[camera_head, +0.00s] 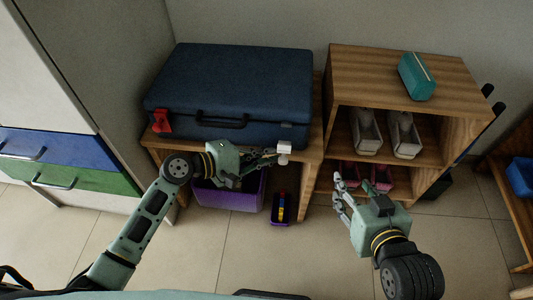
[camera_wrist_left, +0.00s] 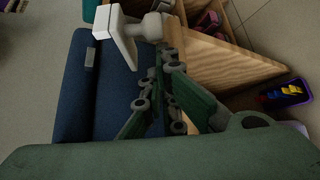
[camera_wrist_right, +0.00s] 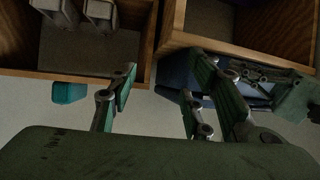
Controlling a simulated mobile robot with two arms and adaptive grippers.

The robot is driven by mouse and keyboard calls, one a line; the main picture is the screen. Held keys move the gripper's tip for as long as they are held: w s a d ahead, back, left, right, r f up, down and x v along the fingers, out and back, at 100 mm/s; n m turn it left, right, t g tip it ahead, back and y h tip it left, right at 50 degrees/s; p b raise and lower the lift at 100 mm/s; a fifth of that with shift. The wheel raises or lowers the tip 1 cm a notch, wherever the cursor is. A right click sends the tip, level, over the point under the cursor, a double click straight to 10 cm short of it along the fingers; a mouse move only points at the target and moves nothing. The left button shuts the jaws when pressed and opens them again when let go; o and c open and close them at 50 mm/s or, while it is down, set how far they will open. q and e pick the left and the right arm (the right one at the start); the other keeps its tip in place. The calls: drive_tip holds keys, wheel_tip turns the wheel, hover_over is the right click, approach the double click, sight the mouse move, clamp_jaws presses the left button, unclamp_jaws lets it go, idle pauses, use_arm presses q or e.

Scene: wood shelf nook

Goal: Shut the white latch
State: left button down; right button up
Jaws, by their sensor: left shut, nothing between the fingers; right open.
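The blue case (camera_head: 230,85) lies on the low wooden shelf. Its white latch (camera_head: 284,148) is at the right end of its front, beside my left gripper's tips. In the left wrist view the white latch (camera_wrist_left: 118,30) stands out from the case as a bent plate with a rounded knob. My left gripper (camera_head: 270,157) is shut and empty; its tips (camera_wrist_left: 170,56) are close to the knob, and I cannot tell whether they touch. My right gripper (camera_head: 341,190) is open and empty in front of the right shelf, away from the latch.
A red latch (camera_head: 162,121) and dark handle (camera_head: 222,122) are on the case front. A purple bin (camera_head: 230,193) sits below. The right shelf (camera_head: 440,62) holds a teal case (camera_head: 416,76) and shoes.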

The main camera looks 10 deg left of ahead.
idle(0.4)
use_arm(q)
drive_tip(key=p, duration=0.4)
drive_tip(key=shift+s+r+n+g, duration=0.1)
drive_tip(key=shift+r+n+g, duration=0.2)
drive_tip(key=shift+n, duration=0.1)
use_arm(e)
drive_tip(key=s+d+f+g+h, duration=0.1)
drive_tip(key=s+d+f+g, duration=0.1)
drive_tip(key=s+f+g, duration=0.2)
drive_tip(key=s+d+f+g+h, duration=0.1)
drive_tip(key=s+d+f+g, duration=0.2)
drive_tip(key=s, duration=0.8)
drive_tip(key=shift+f+g, duration=0.55)
drive_tip(key=shift+g, duration=0.35)
